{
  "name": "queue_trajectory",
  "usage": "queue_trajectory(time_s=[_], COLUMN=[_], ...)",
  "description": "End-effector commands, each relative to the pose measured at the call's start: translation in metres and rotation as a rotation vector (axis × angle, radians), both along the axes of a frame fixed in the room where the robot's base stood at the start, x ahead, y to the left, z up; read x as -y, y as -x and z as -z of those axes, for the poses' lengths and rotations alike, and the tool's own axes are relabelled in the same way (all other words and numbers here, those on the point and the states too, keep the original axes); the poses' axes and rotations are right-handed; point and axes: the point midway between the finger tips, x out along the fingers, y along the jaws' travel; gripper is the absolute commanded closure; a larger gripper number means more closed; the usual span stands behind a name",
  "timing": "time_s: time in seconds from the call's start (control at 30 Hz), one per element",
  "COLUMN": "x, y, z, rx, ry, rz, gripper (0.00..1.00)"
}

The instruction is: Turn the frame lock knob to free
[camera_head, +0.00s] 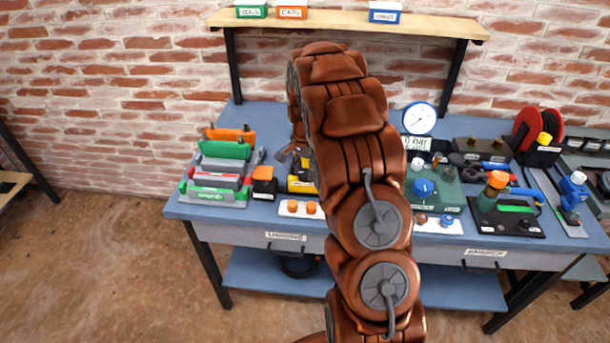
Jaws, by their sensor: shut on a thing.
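My copper arm rises through the middle of the view and bends down behind itself. Only a small dark part of my gripper (289,153) shows at the arm's left edge, over the bench. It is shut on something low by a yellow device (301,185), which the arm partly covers. The fingertips and what they hold are hidden. I cannot tell which knob is the frame lock knob or read its setting. A blue knob (423,188) on a green base and an orange-topped knob (497,180) on a black base stand to the right, apart from my gripper.
The blue bench (262,222) stands against a brick wall. Coloured cases (218,194) stand at its left, orange knobs (302,208) on a white plate near its front. A white gauge (420,118), a red reel (538,130) and a wooden shelf (345,20) are at the back.

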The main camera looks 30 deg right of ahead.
Motion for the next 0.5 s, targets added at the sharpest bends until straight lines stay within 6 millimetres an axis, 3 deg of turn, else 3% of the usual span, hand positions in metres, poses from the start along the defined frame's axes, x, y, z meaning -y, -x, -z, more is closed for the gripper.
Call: queue_trajectory(time_s=[0.5], x=[-0.0001], y=[-0.0018], z=[0.0046], rx=[0.005], ry=[0.001], rz=[-0.476], gripper=[0.92])
